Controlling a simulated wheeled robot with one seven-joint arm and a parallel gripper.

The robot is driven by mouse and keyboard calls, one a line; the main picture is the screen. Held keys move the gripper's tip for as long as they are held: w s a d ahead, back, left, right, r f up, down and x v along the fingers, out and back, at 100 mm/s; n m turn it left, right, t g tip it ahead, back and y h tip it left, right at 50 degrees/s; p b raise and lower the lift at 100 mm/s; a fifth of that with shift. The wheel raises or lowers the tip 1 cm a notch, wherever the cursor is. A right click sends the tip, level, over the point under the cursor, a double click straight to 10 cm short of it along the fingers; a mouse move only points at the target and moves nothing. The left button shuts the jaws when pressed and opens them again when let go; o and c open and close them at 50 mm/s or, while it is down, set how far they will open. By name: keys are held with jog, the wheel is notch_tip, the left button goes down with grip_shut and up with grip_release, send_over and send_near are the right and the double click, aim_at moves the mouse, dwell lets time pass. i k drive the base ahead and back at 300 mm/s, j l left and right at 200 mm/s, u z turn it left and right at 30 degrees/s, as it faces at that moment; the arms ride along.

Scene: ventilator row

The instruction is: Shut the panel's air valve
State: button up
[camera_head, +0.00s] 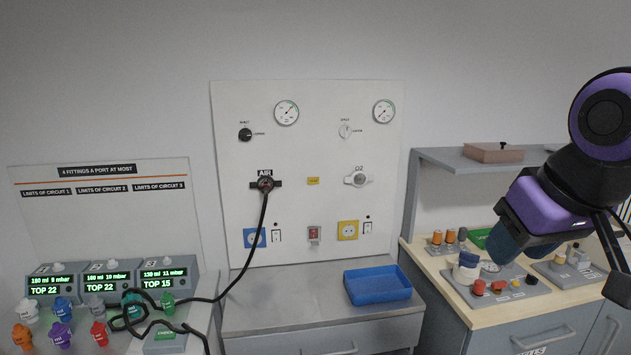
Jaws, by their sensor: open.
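The white wall panel (312,215) stands in the middle of the head view. The air valve is a small black knob (245,134) at its upper left, with SHUT printed above it and a second small label, probably OPEN, to its right. Its exact pointer direction is too small to tell. The AIR outlet (265,184) below has a plug in it, with a black hose (258,240) hanging down to the left. The air gauge (286,112) is at upper right of the knob. My gripper (517,250) is open at the right, over the wooden-topped bench, well away from the panel.
A white O2 knob (345,131), the O2 outlet (357,180) and a second gauge (384,111) are on the panel's right. A blue tray (378,286) sits on the metal counter (285,300) below. Ventilator units (112,285) and coloured fittings stand at left. Space before the knob looks clear.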

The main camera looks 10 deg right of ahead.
aim_at(245, 134)
jog(key=i+j, duration=0.2)
jog(key=j, duration=0.15)
jog(key=i+j, duration=0.15)
jog(key=j, duration=0.2)
jog(key=i+j, duration=0.2)
jog(key=j, duration=0.15)
jog(key=i+j, duration=0.15)
jog(key=j, duration=0.2)
